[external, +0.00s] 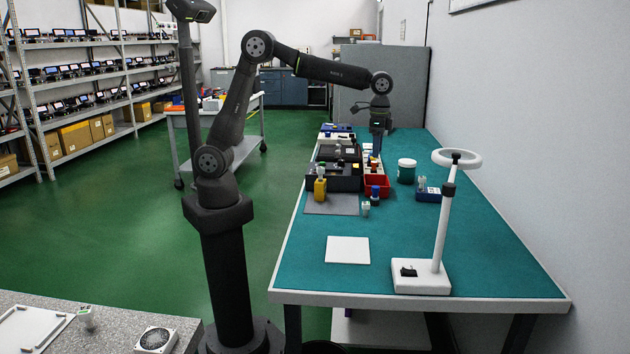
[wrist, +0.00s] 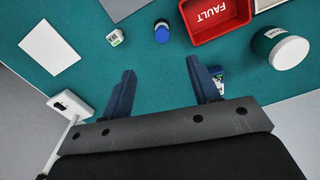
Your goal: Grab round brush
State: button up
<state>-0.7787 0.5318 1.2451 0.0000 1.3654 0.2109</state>
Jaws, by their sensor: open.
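My gripper (external: 377,152) hangs from the arm over the far part of the teal bench, and in the wrist view its two dark blue fingers (wrist: 161,66) are wide apart with nothing between them. A small round blue-topped piece (wrist: 162,32) stands on the bench beside the red bin, ahead of the fingertips. It also shows in the external view (external: 375,193). It may be the round brush, but no bristles can be made out. A small white and green item (wrist: 115,38) stands to its left in the wrist view.
A red FAULT bin (wrist: 216,20) stands close to the blue-topped piece. A green, white-lidded jar (external: 407,171) and a blue holder (external: 428,194) are to the right. Bench between is clear.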

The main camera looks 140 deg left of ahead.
jog(key=n, duration=1)
send_over(375, 197)
jog(key=f, duration=1.3)
jog(key=shift+s, duration=0.35)
jog(key=shift+a+f, duration=0.25)
jog(key=shift+f, duration=1.1)
jog(key=shift+a+f, duration=0.2)
jog(key=shift+f, duration=1.15)
jog(key=c, duration=1)
